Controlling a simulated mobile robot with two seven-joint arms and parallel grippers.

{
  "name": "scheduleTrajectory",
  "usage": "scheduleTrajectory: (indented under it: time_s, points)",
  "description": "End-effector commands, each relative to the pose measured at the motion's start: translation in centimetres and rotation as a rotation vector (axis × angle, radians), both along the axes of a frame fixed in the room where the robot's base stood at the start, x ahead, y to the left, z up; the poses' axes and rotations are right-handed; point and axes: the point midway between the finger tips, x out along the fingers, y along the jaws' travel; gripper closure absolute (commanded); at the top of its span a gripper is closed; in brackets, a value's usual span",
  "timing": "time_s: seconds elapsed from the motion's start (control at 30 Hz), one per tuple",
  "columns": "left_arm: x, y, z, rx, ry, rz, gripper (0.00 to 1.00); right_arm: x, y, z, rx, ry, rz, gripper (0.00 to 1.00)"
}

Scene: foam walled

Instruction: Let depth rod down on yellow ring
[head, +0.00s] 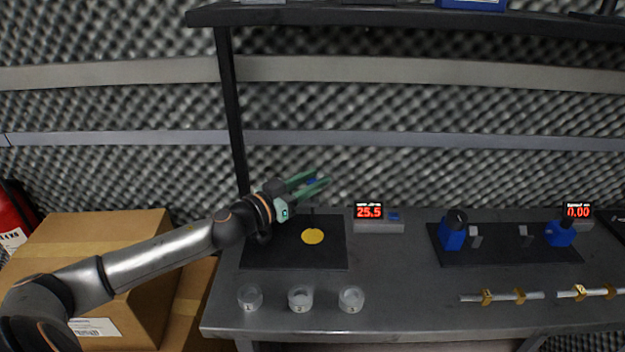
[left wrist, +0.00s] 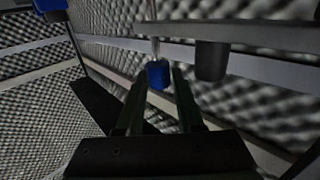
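The yellow ring (head: 313,236) looks like a flat disc and lies on the dark mat (head: 262,256) at the left of the bench. My left gripper (head: 318,181) is above and behind it in the head view, with green fingers pointing right. A blue piece (head: 311,182) sits between its fingers, seemingly the depth rod's grip. In the left wrist view that blue piece (left wrist: 158,75) is close between both fingertips of my gripper (left wrist: 158,80), with a thin pale rod (left wrist: 155,45) in line with it. The rod does not show clearly in the head view. My right gripper is out of view.
A readout (head: 369,212) shows 25.5; another (head: 578,212) shows 0.00. Three clear cups (head: 300,298) stand at the front edge. Blue fixtures (head: 453,233) stand on a second mat at right, and metal bars (head: 500,296) lie in front. A shelf post (head: 233,110) rises behind my gripper.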

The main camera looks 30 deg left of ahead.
Motion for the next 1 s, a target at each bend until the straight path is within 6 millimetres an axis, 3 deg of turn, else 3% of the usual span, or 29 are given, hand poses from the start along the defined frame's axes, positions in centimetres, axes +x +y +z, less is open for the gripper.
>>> scheduleTrajectory:
  time_s: [0.2, 0.57, 1.0]
  points:
    - [0.0, 0.0, 0.1, 0.000, -0.001, 0.000, 0.41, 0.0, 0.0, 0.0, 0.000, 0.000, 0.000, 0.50]
    - [-0.4, 0.1, -0.1, -0.001, 0.000, 0.000, 0.41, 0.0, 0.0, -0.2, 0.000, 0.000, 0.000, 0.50]
    - [-4.2, 1.0, -0.2, -0.002, 0.003, -0.001, 0.41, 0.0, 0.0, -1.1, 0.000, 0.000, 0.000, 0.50]
